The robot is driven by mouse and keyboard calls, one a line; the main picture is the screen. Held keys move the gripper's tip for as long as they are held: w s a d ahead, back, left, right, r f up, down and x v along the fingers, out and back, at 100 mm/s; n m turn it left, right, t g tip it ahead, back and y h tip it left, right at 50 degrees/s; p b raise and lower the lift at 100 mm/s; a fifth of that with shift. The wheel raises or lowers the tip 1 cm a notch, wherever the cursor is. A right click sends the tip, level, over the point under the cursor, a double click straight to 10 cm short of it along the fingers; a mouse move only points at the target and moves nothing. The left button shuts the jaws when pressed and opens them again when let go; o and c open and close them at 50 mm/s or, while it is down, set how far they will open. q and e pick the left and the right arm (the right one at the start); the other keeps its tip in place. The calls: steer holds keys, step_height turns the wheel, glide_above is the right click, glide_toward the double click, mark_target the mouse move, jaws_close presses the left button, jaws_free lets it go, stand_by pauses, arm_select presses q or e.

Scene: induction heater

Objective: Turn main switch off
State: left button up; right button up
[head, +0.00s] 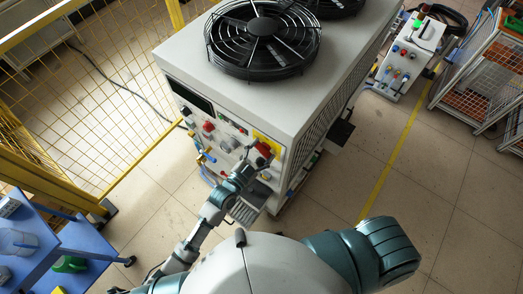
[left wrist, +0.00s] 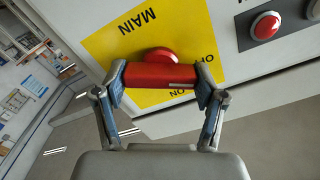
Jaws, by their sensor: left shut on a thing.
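The main switch (left wrist: 158,75) is a red bar handle on a round red hub, mounted on a yellow plate (left wrist: 110,48) marked MAIN, OFF and ON. In the left wrist view the handle lies level across the picture, the lettering reads upside down, and ON is partly hidden below the handle. My left gripper (left wrist: 160,92) is shut on the handle, one finger at each end. In the head view the left gripper (head: 261,158) reaches the red switch at the front panel's right side and partly covers it. My right gripper is out of view.
The switch sits on a white heater cabinet (head: 330,85) with a black fan (head: 262,38) on top. A red button (left wrist: 265,26) is beside the yellow plate. A yellow mesh fence (head: 95,90) and blue cart (head: 90,240) stand left.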

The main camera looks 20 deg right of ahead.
arm_select(q)
steer(key=shift+w+r+n+p, duration=0.15)
steer(key=shift+n+p, duration=0.1)
steer(key=shift+n, duration=0.3)
steer(key=shift+s+r+n+p, duration=0.1)
steer(key=shift+r+n+p, duration=0.1)
steer(key=shift+n, duration=0.35)
steer(key=shift+w+n+p, duration=0.15)
steer(key=shift+n+p, duration=0.25)
steer(key=shift+n, duration=1.4)
steer(key=o, duration=1)
steer(key=shift+o, duration=0.7)
steer(key=shift+d+f, duration=0.15)
steer(key=shift+f, duration=0.05)
steer(key=v, duration=1.2)
